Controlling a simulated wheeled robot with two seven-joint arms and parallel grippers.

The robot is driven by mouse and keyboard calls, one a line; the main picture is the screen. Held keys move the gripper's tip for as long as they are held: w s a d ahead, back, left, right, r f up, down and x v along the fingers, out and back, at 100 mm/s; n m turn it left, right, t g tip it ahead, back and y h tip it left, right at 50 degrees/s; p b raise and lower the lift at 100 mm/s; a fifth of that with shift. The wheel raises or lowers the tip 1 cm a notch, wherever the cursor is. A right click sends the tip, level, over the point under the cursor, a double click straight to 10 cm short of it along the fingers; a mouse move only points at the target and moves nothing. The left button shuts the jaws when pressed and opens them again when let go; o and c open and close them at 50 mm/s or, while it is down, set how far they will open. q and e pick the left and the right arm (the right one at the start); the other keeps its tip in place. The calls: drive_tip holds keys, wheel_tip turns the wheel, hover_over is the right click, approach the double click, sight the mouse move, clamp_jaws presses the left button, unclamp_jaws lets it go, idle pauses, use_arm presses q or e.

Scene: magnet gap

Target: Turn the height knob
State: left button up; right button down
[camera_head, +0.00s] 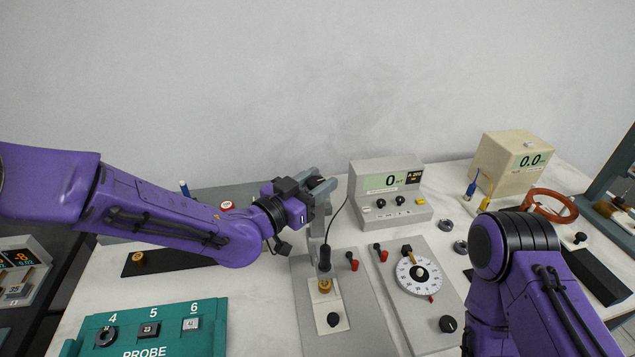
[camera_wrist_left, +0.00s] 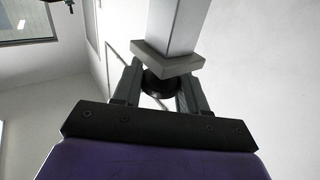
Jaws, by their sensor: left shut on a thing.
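My left gripper (camera_head: 319,187) is at the top of the grey probe stand (camera_head: 316,228), behind the middle of the bench. In the left wrist view, its two fingers stand on either side of a dark round knob (camera_wrist_left: 161,88), and the gripper is shut on it. This looks like the height knob. A grey plate and post (camera_wrist_left: 176,35) show just beyond the knob. In the head view the fingers and wrist hide the knob. A black probe (camera_head: 325,260) hangs upright from the stand with a cable. My right arm shows at the lower right, but its gripper is out of view.
A grey meter (camera_head: 386,186) reading 0 stands right of the stand. A panel with a round white dial (camera_head: 417,274) lies in front. A teal box (camera_head: 150,331) marked PROBE is at the lower left. A beige meter (camera_head: 512,164) and orange ring (camera_head: 549,206) are at the right.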

use_arm(q)
drive_tip(key=o, duration=1)
drive_tip(key=shift+s+a, duration=0.15)
drive_tip(key=shift+a, duration=0.05)
drive_tip(key=b+v, duration=0.2)
drive_tip(key=v, duration=0.8)
drive_tip(key=shift+b, duration=0.3)
